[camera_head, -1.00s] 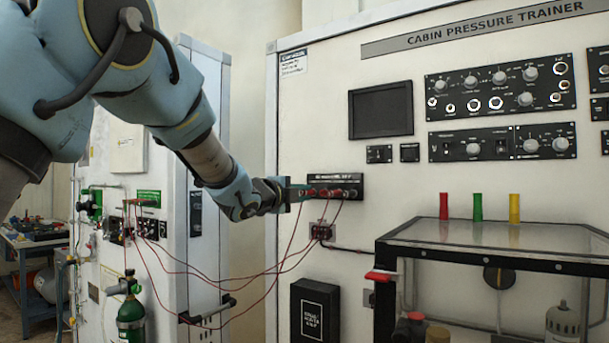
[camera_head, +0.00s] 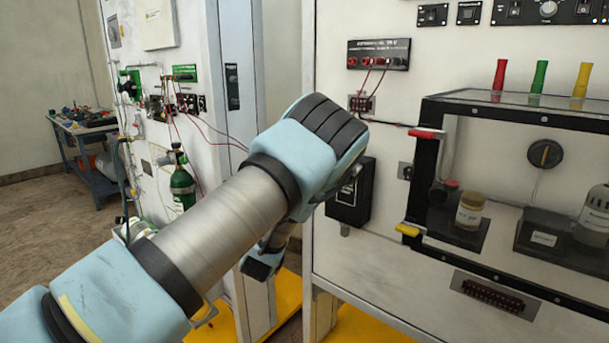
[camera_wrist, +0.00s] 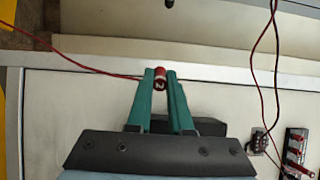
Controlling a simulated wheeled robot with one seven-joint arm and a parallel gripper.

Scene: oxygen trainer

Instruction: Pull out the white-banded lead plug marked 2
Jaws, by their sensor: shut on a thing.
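My gripper (camera_wrist: 161,73) is shut, its two green fingers closed on a red lead plug (camera_wrist: 160,83) with a pale mark on its end. I cannot read that mark surely. A thin red lead runs left from the plug. The plug is clear of the black socket strip (camera_wrist: 296,152), which lies at the right edge of the wrist view. In the head view the strip (camera_head: 378,54) is on the white trainer panel, with red plugs and leads at it.
A black box (camera_head: 350,196) is on the panel, beside my wrist. A clear-sided cabinet (camera_head: 520,104) with red, green and yellow caps on top stands right. A second panel with a green cylinder (camera_head: 182,184) and red leads is left. Open floor (camera_head: 50,220) lies far left.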

